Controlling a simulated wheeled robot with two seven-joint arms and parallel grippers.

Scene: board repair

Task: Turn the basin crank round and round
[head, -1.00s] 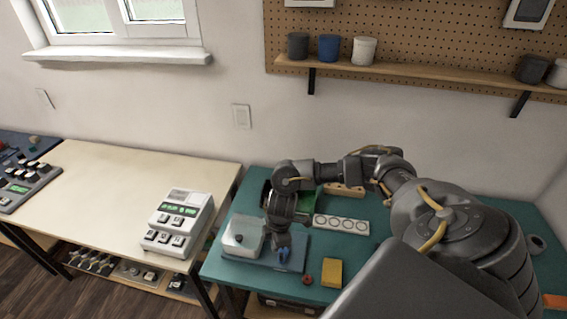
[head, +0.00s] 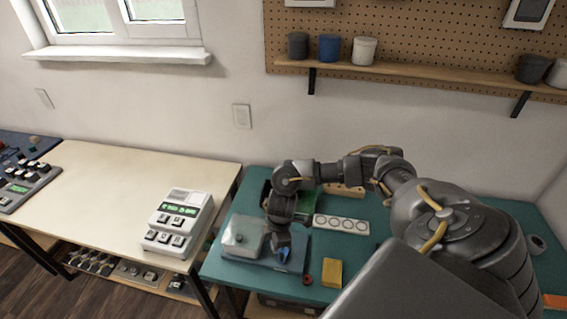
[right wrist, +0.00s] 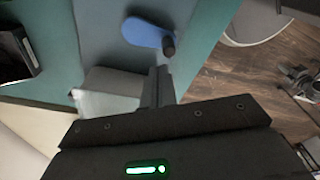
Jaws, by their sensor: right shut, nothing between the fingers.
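The basin unit has a pale translucent tub (head: 243,237) on a blue-grey base (head: 262,263) at the left front of the green-topped bench. Its blue crank (head: 284,254) sits on the base to the right of the tub, partly hidden by my right gripper (head: 281,240). In the right wrist view the blue crank (right wrist: 143,32) shows as a flat rounded arm with a dark upright knob (right wrist: 169,46) at one end. My right gripper's fingers (right wrist: 159,72) are shut and empty, pointing towards the knob; whether they touch it I cannot tell. My left gripper is out of view.
A yellow block (head: 332,273) and a small red ring (head: 307,279) lie right of the base. A white strip with circles (head: 341,224) and a green board (head: 305,203) lie behind. A grey-white keyed device (head: 178,222) stands on the pale table at left.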

